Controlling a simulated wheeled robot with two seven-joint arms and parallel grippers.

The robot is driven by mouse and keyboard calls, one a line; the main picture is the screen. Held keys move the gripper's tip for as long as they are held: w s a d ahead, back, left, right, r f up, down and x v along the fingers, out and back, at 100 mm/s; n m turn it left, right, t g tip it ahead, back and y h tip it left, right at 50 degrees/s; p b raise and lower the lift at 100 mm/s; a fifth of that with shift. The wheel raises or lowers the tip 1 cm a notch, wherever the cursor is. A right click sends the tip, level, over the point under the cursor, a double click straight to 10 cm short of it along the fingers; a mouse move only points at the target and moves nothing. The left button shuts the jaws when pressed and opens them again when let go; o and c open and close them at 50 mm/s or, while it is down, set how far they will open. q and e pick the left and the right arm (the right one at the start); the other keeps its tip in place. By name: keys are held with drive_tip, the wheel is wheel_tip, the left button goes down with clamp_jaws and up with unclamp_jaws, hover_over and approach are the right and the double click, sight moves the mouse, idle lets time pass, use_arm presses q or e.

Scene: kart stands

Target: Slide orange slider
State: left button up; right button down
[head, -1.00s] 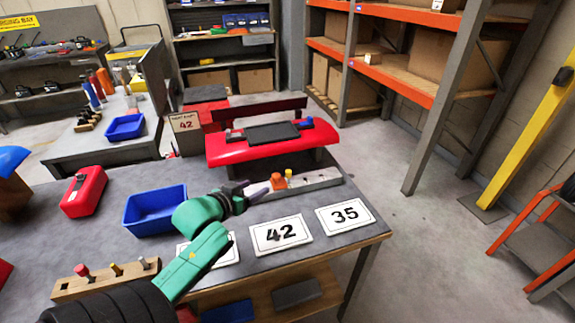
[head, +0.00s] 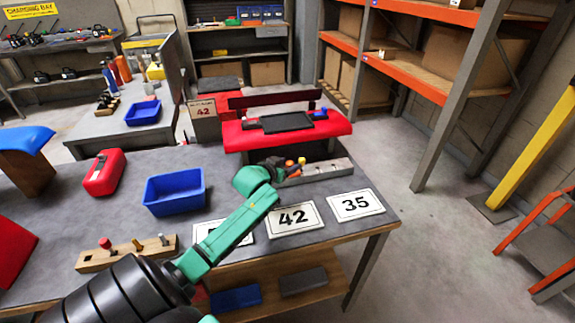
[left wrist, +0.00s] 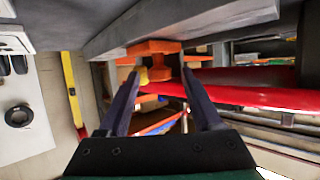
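The orange slider (head: 290,164) sits on a grey metal rail (head: 327,168) at the back right of the workbench, partly hidden behind my left gripper (head: 283,172). A yellow knob (head: 301,161) stands beside it on the rail. In the left wrist view the orange slider (left wrist: 153,48) lies ahead, between and just beyond the fingertips. My left gripper (left wrist: 162,75) is open there, with its two dark fingers apart. I cannot tell whether either finger touches the slider. My right gripper is not in view.
Plates marked 42 (head: 292,218) and 35 (head: 356,204) lie in front. A blue bin (head: 174,193), red case (head: 103,174) and wooden peg block (head: 127,253) are to the left.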

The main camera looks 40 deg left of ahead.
use_arm(q)
clamp_jaws()
idle(1.3)
